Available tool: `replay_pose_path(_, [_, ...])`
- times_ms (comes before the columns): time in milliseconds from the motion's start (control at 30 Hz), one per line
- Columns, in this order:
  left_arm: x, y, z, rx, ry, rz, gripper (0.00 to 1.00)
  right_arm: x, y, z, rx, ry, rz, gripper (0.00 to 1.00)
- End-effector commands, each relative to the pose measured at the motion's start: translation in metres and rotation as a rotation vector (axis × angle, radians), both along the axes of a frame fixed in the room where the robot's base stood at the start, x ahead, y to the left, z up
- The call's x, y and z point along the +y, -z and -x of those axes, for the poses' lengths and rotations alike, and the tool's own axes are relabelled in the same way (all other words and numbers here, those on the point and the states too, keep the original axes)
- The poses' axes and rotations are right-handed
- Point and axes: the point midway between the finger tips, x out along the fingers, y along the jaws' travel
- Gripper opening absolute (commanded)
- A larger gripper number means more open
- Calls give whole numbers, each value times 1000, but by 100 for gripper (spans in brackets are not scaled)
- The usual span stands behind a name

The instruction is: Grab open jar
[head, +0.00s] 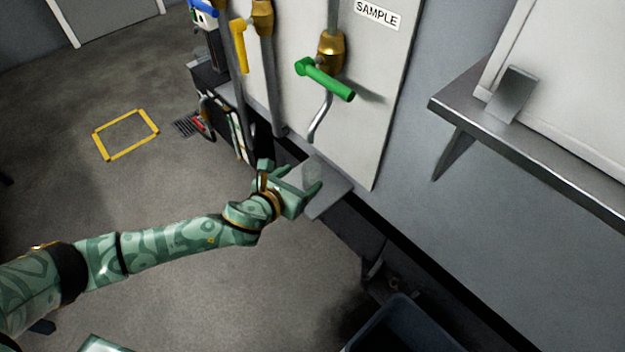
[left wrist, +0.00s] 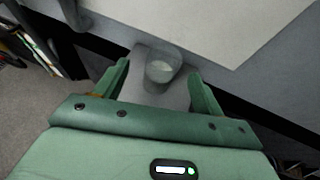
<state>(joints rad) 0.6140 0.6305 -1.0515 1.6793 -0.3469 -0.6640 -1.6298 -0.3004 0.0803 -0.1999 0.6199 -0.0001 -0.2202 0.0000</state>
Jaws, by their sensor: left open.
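The open jar (head: 312,174) is clear glass and stands upright on a small grey shelf (head: 328,197) below the sample tap. In the left wrist view the jar (left wrist: 163,66) shows from above, without a lid, a little beyond the fingertips and between their lines. My left gripper (head: 293,178) is open and close to the jar, its fingers (left wrist: 158,80) pointing toward it on either side. I cannot tell whether either finger touches the glass. My right gripper is not in view.
A green-handled tap (head: 325,79) with a bent spout hangs above the shelf, on a panel with a SAMPLE label (head: 377,13). A metal wall shelf (head: 540,130) juts out at right. A dark bin (head: 405,328) stands below.

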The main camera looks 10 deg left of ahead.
Motion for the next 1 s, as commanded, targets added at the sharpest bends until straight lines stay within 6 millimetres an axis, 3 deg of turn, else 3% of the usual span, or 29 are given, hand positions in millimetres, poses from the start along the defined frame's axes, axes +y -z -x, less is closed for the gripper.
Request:
replay_pose_path(200, [-11,8,-23,1,1,3,69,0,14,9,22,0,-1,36])
replay_pose_path(400, [-20,15,-47,3,-1,1,69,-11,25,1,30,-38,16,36])
replay_pose_path(667, [-21,12,-50,1,-1,2,69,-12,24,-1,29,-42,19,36])
replay_pose_path(833, [-21,12,-50,1,-1,2,25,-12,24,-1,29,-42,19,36])
replay_pose_path(1000, [-21,12,-50,1,-1,2,18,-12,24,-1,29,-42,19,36])
